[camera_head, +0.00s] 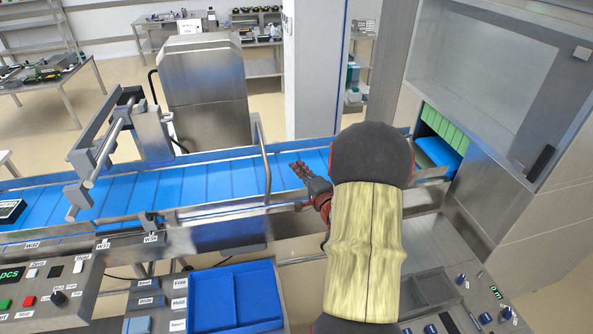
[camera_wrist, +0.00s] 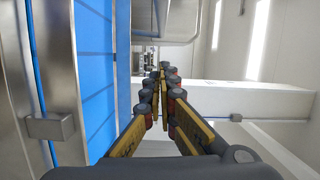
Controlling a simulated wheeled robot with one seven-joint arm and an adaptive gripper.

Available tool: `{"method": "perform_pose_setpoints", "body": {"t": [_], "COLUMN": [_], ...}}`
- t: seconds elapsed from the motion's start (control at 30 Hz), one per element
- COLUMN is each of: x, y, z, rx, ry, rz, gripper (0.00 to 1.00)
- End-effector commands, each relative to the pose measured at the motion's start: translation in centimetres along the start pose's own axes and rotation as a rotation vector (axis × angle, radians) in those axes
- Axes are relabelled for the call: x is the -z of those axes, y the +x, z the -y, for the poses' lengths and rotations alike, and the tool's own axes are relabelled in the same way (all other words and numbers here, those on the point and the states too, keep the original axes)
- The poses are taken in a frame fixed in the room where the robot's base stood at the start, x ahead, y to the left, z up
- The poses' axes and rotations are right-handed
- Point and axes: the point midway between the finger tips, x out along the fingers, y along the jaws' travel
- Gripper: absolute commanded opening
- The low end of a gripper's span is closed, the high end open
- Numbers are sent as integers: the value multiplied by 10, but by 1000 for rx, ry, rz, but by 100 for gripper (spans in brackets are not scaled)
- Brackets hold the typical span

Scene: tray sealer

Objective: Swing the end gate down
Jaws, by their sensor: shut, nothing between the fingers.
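A thin upright metal bar (camera_head: 264,160) with a bent top stands at the conveyor, left of my gripper; I take it for the end gate, though I cannot be sure. My gripper (camera_head: 298,169) is over the near side of the blue belt, right of the bar and apart from it. In the wrist view my gripper (camera_wrist: 162,72) has its fingers together with nothing between them, beside the blue belt (camera_wrist: 95,70). A metal frame (camera_wrist: 157,38) shows at the top there; I cannot tell if it is the same bar. My arm hides part of the belt's right end.
The belt (camera_head: 190,187) runs across the view to a steel machine with a hatch (camera_head: 490,75) at the right. A metal bracket (camera_head: 95,160) stands over its left part. Blue trays (camera_head: 235,297) and control panels (camera_head: 45,285) lie in front. A steel cabinet (camera_head: 203,90) stands behind.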

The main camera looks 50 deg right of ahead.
Motion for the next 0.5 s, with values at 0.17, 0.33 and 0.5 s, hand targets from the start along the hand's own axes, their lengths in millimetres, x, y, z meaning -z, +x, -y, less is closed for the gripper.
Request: {"method": "perform_pose_setpoints", "body": {"t": [0.17, 0.33, 0.5], "x": [-1, -1, -25], "y": [37, 69, 75], "z": [-1, -2, -1], "rx": [0, 0, -1], "ry": [-3, -2, -1], "rz": [3, 2, 3], "gripper": [0, 0, 0]}}
